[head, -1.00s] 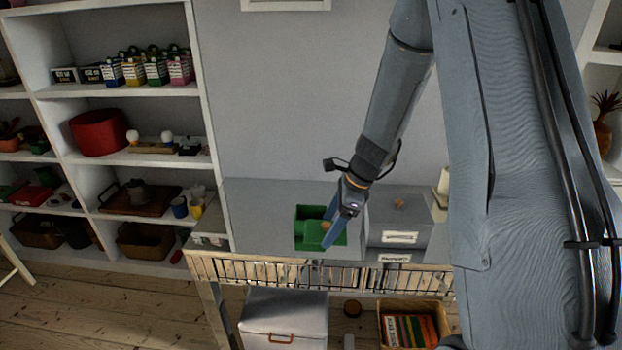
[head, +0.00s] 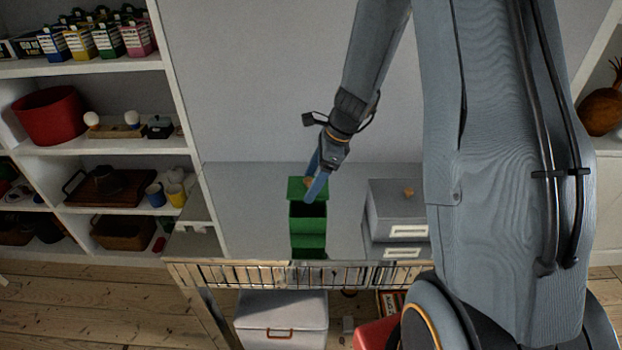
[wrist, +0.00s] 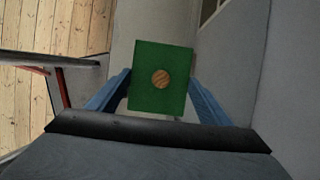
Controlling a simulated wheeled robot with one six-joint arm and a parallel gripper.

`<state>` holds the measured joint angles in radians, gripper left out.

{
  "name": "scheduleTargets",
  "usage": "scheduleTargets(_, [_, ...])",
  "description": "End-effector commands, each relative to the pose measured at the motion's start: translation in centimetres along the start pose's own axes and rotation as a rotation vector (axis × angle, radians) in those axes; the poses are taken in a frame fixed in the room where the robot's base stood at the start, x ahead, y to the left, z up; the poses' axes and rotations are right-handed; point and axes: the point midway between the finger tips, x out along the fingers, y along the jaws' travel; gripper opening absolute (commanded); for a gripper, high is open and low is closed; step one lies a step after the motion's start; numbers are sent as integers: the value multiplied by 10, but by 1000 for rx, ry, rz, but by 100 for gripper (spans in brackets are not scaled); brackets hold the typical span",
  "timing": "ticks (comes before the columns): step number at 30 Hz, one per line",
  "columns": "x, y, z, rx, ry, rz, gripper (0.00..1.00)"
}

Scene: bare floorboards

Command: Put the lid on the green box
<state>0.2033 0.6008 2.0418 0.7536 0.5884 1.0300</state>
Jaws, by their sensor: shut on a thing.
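The green box (head: 308,226) stands on the grey tabletop, and its dark opening shows in the head view. The square green lid (head: 294,187) with a round wooden knob is at the back of the box opening in the head view, and whether it touches the box I cannot tell. My gripper (head: 317,183) is shut on the lid, with its blue fingers at the lid. In the wrist view the lid (wrist: 160,102) shows face-on between the two fingers (wrist: 160,92), knob in the middle. The box is hidden in the wrist view.
A grey box with a wooden knob (head: 396,206) stands to the right of the green box. The grey tabletop (head: 255,215) is clear to the left. A rail (head: 250,274) runs along the table's front edge. Shelves (head: 105,145) with goods stand at the left.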

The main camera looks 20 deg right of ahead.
Motion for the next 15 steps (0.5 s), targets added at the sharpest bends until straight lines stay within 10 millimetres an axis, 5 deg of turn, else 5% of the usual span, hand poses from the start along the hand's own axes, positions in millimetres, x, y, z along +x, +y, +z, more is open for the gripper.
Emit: scheduleTargets(15, [22,0,-7,-4,-3,3,51])
